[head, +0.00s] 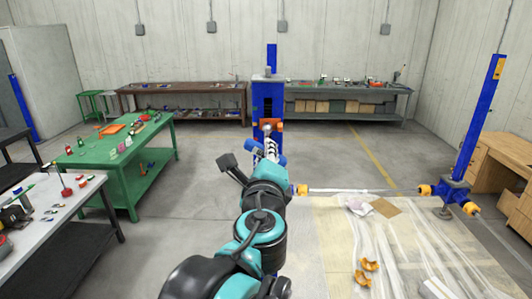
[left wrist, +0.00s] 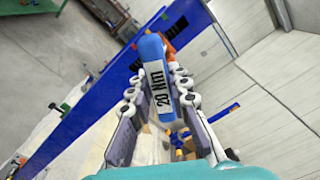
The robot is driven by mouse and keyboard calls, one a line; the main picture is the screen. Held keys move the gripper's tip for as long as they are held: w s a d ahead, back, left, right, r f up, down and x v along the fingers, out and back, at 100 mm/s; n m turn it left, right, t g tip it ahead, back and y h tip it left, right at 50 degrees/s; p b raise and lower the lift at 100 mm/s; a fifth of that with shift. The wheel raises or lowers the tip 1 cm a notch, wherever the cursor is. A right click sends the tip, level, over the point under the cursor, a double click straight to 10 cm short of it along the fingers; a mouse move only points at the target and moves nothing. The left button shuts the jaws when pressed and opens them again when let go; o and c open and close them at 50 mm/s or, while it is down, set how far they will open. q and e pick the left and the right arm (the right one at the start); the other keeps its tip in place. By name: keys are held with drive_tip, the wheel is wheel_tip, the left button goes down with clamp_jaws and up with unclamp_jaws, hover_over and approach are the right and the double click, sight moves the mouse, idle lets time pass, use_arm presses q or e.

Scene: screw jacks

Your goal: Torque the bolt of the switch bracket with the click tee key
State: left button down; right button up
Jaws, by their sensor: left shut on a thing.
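The click tee key (left wrist: 154,68) has a blue handle with a "20 Nm" label, and it lies between the two fingers of my left gripper (left wrist: 156,84). The left gripper also shows in the head view (head: 270,151), shut on the key in front of the blue column (head: 262,95). Blue handle ends show on both sides of the fingers there. An orange part (head: 272,124), which looks like the switch bracket, sits on the column just beyond the gripper. In the left wrist view, orange (left wrist: 176,38) shows behind the handle. The bolt and the key's tip are hidden. My right gripper is out of view.
A green table (head: 150,150) and a grey-topped table (head: 75,215) with small items stand at left. Workbenches line the back wall. A second blue post (head: 480,115) and a wooden desk (head: 502,165) are at right. Sheeting with orange pieces (head: 367,265) covers the floor at front right.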

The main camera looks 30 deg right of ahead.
use_arm(q)
drive_tip(key=shift+w+d, duration=0.15)
drive_tip(key=shift+w, duration=0.15)
idle(0.4)
drive_tip(key=shift+w+d, duration=0.2)
drive_tip(key=shift+w, duration=0.05)
idle(0.4)
drive_tip(key=shift+m, duration=1.6)
drive_tip(key=shift+m+p, duration=0.4)
drive_tip(key=shift+m, duration=1.5)
drive_tip(key=shift+n, duration=0.9)
drive_tip(key=shift+n, duration=0.5)
